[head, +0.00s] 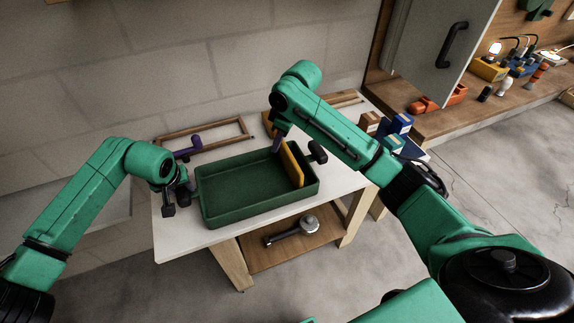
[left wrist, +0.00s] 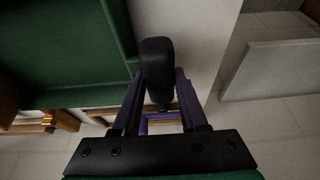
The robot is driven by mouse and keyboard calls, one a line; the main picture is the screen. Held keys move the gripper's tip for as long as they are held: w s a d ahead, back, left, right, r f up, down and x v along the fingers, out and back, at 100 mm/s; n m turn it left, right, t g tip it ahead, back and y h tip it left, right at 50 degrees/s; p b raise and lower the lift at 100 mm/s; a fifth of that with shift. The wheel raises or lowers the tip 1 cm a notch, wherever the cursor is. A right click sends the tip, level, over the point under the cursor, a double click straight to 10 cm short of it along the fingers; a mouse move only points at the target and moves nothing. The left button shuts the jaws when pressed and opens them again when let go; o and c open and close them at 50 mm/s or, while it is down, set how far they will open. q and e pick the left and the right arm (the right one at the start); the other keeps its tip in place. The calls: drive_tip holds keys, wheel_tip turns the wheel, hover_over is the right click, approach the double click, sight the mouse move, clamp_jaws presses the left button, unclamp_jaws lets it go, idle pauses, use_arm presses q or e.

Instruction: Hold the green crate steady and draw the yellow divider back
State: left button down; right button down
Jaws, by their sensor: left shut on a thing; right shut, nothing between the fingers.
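The open green crate (head: 232,213) sits on the white table. The yellow divider (head: 292,164) stands inside it, towards its right end. My left gripper (head: 186,190) is at the crate's left end, shut on the black crate handle (left wrist: 157,70), which shows between the purple fingers in the left wrist view. My right gripper (head: 276,146) is shut and empty above the crate's back side, just left of the divider. I cannot tell whether it touches the divider. A second black handle (head: 317,152) shows at the crate's right end.
A wooden frame (head: 225,126) and a purple object (head: 187,152) lie behind the crate on the white table (head: 190,251). Small boxes (head: 397,126) stand at the right. A metal tool (head: 290,233) lies on the lower shelf. The table's front strip is clear.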

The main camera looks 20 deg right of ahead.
use_arm(q)
drive_tip(key=shift+c, duration=1.8)
unclamp_jaws()
drive_tip(key=v, duration=1.2)
